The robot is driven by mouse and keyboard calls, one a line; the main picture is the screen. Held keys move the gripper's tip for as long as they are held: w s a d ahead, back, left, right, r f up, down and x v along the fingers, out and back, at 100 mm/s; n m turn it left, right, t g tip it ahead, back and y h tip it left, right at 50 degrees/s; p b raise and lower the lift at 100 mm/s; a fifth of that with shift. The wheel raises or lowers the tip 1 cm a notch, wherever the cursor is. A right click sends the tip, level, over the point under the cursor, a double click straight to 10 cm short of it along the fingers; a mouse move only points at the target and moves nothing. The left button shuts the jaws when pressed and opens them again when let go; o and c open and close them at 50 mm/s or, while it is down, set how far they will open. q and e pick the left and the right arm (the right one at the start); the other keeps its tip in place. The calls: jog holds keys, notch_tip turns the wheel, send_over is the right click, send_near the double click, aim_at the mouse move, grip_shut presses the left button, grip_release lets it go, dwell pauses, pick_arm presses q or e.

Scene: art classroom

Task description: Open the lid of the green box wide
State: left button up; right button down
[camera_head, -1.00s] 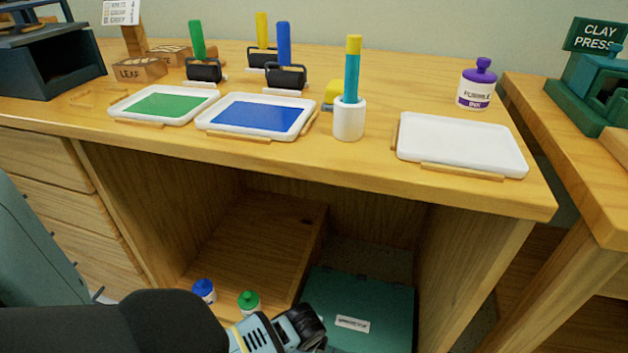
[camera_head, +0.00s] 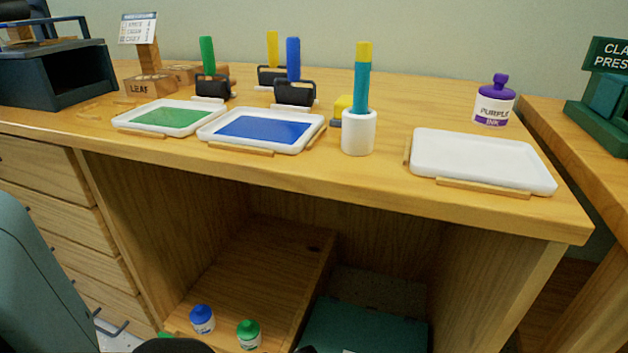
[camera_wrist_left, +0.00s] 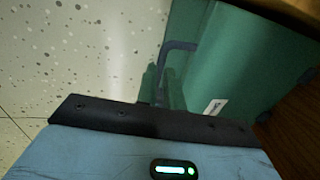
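The green box (camera_head: 365,329) stands low in the open bay under the table, cut off by the bottom edge of the head view. Its visible top looks flat and closed. The left wrist view shows a large green face of the box (camera_wrist_left: 245,55) with a small white label and a dark bent bar, perhaps a handle, at its left. The left gripper's body fills the lower part of that view, close to the box. My right gripper is out of view.
A blue-capped bottle (camera_head: 202,319) and a green-capped bottle (camera_head: 248,335) stand left of the box. The tabletop (camera_head: 230,164) above holds trays, rollers, a white cup (camera_head: 358,133) and a purple ink bottle (camera_head: 494,101). A wooden side panel (camera_head: 490,290) bounds the bay at right.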

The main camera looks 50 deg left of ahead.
pick_arm(q)
grip_shut()
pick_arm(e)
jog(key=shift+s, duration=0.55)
